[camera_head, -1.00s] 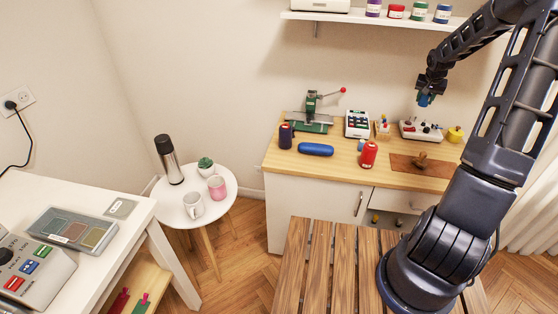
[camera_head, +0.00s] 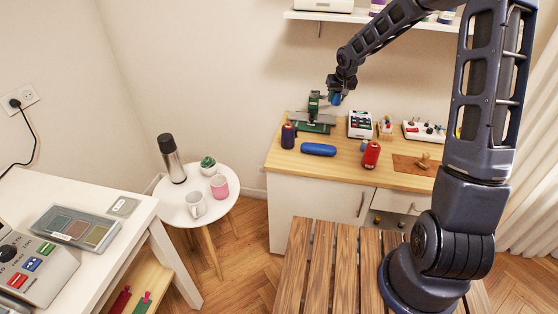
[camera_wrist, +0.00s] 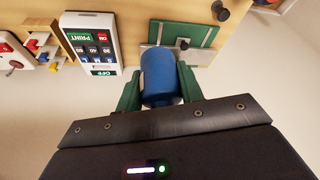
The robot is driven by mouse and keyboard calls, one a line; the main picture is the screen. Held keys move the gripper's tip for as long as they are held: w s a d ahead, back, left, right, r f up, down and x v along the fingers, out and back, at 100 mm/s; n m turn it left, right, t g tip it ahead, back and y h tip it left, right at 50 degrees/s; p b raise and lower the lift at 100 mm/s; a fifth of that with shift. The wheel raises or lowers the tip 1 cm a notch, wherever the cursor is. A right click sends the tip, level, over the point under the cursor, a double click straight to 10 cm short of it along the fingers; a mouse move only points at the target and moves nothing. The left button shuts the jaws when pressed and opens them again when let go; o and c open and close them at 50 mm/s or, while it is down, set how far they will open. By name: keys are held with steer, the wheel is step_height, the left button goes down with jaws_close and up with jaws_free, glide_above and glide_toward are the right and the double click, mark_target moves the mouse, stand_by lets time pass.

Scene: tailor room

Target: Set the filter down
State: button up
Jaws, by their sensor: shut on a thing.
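The filter (camera_wrist: 158,74) looks like a short blue cylinder, held between the two green fingers of my gripper (camera_wrist: 159,92) in the wrist view. In the head view the blue filter (camera_head: 335,98) shows small at the end of my arm, below my gripper (camera_head: 336,94). It is in the air near the green press device (camera_head: 314,108) at the back of the wooden counter (camera_head: 285,158). In the wrist view, the green base plate (camera_wrist: 190,34) of that device lies beyond the filter, which covers part of it.
On the counter are a dark blue canister (camera_head: 288,136), a blue roll (camera_head: 318,149), a red canister (camera_head: 371,155), a button box (camera_head: 360,125) and a brown mat (camera_head: 408,163). A shelf (camera_head: 370,20) hangs above. Bare counter shows along the front edge.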

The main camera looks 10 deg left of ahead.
steer(key=s+a+n+g+y, duration=0.15)
steer(key=s+a+n, duration=0.35)
steer(key=s+a, duration=1.4)
steer(key=shift+t, duration=0.25)
steer(key=f, duration=0.6)
steer(key=w+a+f, duration=0.1)
steer(key=f, duration=0.6)
steer(key=w+f, duration=0.1)
steer(key=f, duration=0.6)
steer(key=shift+a, duration=0.35)
steer(key=shift+f, duration=0.1)
steer(key=o, duration=1)
steer(key=v, duration=1.2)
